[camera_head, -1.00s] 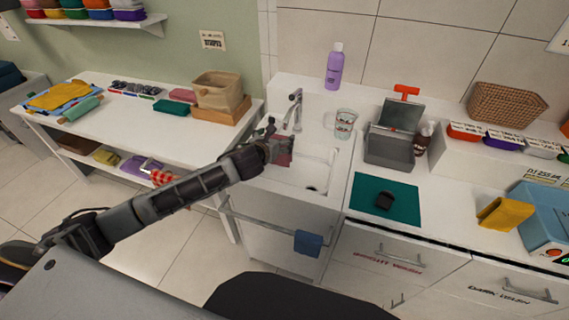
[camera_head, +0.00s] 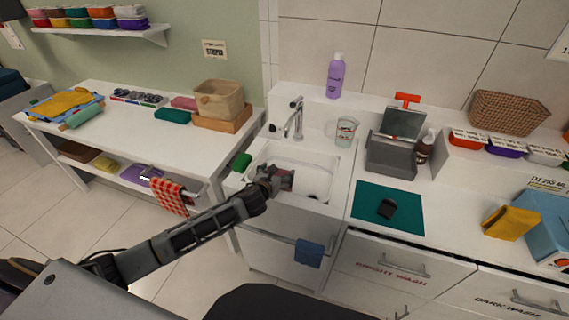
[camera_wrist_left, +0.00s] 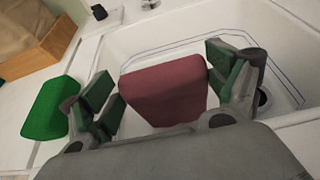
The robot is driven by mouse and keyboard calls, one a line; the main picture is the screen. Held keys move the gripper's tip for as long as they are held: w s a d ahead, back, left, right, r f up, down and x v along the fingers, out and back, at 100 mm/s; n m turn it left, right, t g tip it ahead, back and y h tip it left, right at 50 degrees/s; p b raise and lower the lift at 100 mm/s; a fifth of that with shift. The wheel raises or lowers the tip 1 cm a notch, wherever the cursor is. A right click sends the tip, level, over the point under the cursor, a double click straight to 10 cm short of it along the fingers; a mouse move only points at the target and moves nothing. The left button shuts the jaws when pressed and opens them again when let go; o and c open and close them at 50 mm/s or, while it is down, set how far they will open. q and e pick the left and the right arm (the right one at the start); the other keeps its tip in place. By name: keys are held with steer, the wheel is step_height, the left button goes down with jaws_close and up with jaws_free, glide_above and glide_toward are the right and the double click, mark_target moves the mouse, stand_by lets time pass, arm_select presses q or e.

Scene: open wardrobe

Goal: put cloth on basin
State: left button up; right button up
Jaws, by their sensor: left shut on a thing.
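A folded dark red cloth (camera_wrist_left: 166,90) is between the fingers of my left gripper (camera_wrist_left: 165,100) in the left wrist view, and it looks like a thick pad. My left gripper (camera_head: 284,180) is shut on it. In the head view the cloth (camera_head: 288,178) is partly hidden by the gripper. Both are over the white basin (camera_head: 302,156), near its front left part. The basin wall also shows in the wrist view (camera_wrist_left: 185,50), with the drain at the right. I cannot tell whether the cloth touches the basin. My right gripper is not in view.
A green sponge-like piece (camera_head: 242,161) lies on the basin's left ledge. The faucet (camera_head: 297,118) stands behind the basin, with a glass (camera_head: 346,131) at its right. A blue cloth (camera_head: 309,253) hangs on the front rail. A red checkered cloth (camera_head: 171,197) hangs at the left table.

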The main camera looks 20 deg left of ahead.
arm_select(q)
steer(key=shift+w+r, duration=0.1)
steer(key=shift+w, duration=0.65)
steer(key=w, duration=0.3)
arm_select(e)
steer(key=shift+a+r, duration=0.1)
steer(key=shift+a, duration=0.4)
arm_select(q)
steer(key=shift+w+d, duration=0.1)
steer(key=x, duration=0.3)
steer(key=shift+w, duration=0.25)
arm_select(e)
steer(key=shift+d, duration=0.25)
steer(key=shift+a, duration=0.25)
arm_select(q)
steer(key=o, duration=1.1)
steer(key=shift+f, duration=0.25)
steer(key=shift+c, duration=0.2)
